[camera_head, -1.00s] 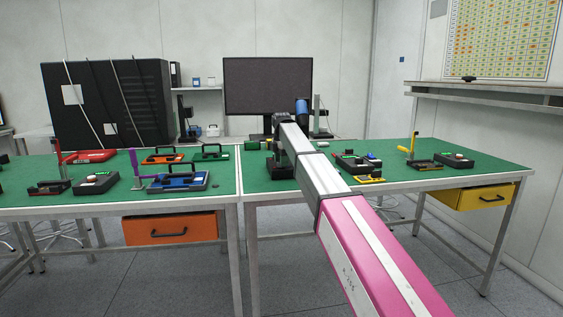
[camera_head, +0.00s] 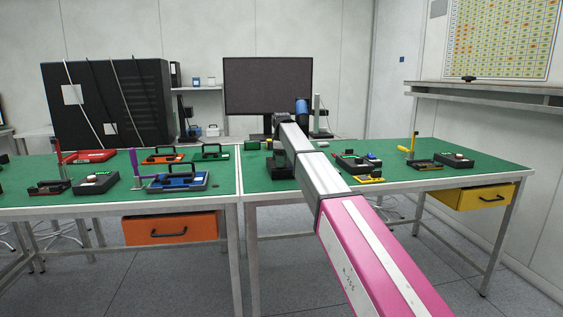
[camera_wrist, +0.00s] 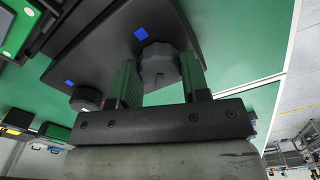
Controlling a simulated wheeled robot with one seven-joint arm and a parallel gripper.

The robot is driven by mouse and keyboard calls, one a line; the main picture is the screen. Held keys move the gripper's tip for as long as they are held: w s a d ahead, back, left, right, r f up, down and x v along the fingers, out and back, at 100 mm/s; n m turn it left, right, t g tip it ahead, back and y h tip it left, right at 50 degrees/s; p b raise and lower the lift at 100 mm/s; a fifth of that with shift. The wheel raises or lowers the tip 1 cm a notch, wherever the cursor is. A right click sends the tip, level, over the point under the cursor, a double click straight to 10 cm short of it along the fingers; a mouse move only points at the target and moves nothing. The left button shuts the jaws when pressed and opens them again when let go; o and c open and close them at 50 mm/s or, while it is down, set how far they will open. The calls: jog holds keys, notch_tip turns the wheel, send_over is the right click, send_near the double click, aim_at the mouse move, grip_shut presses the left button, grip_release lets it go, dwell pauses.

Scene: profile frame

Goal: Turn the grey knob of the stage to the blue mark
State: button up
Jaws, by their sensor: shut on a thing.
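In the wrist view, the dark stage (camera_wrist: 112,45) fills the upper middle. The grey knob (camera_wrist: 160,60) stands on it, between the two fingers of my gripper (camera_wrist: 161,79), which is shut on it. A blue mark (camera_wrist: 141,33) lies on the stage just beside this knob. A second, darker knob (camera_wrist: 87,97) sits lower left, with another blue mark (camera_wrist: 69,83) near it. I cannot tell where a pointer on the held knob stands. In the head view, my arm hides the gripper's hold.
The green table (camera_head: 225,183) carries a blue case (camera_head: 178,181), an orange case (camera_head: 163,156) and a yellow upright handle (camera_head: 411,147). Several boxes with knobs stand to both sides. A monitor (camera_head: 267,90) stands behind. Some bare tabletop lies right of my arm.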

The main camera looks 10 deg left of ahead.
jog(key=m, duration=1.3)
jog(key=shift+m, duration=0.4)
jog(key=m, duration=1.4)
jog(key=o, duration=0.9)
jog(key=shift+r, duration=0.1)
